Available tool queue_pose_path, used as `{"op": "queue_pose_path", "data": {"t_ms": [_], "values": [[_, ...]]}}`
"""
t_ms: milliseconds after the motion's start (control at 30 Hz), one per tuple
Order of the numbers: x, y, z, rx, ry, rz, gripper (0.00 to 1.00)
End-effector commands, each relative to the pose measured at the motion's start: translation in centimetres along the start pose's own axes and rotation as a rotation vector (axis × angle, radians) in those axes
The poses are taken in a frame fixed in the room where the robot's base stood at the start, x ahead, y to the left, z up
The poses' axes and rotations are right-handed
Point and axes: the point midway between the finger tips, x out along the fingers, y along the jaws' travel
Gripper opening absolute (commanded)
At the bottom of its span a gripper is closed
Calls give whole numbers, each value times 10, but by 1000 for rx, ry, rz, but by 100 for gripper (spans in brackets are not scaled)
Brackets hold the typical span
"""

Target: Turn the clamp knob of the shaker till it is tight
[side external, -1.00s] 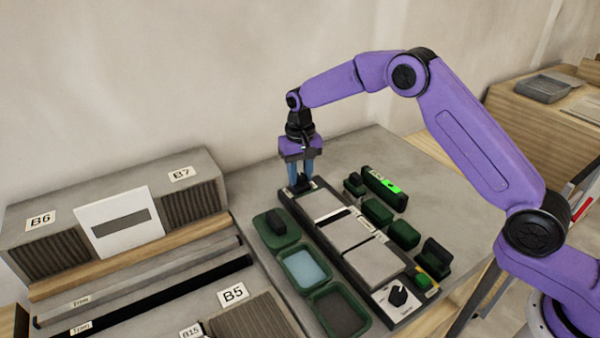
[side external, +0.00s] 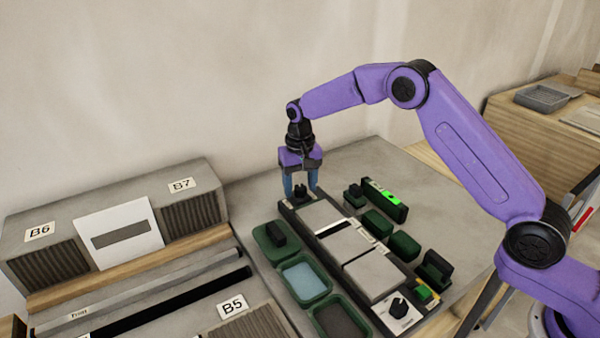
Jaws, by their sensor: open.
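The shaker is a long dark bed (side external: 328,248) with grey tiles (side external: 345,246) on it, lying across the grey bench. A small black knob (side external: 300,191) stands at its far end, seemingly the clamp knob. My gripper (side external: 300,186) points down over that end, open, with one blue finger on either side of the knob. Whether the fingers touch it I cannot tell. A second black knob (side external: 398,306) with a white pointer mark sits on a white panel at the near end, well away from my gripper. How tight the clamp is cannot be seen.
Green trays (side external: 304,280) line the shaker's left side. Green blocks (side external: 404,245) and a black level with a lit green window (side external: 384,198) lie on its right. A grey box labelled B6 and B7 (side external: 125,232) stands left. The bench (side external: 385,165) behind the level is clear.

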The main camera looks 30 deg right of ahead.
Motion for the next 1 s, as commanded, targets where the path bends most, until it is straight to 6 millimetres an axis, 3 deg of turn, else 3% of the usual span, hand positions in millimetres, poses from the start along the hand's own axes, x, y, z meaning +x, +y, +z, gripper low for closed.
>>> {"op": "queue_pose_path", "data": {"t_ms": [167,800,1000], "values": [[-18,0,-1,0,4,-2,58],[-148,0,0,0,4,-2,58],[-167,0,-1,0,3,-1,58]]}}
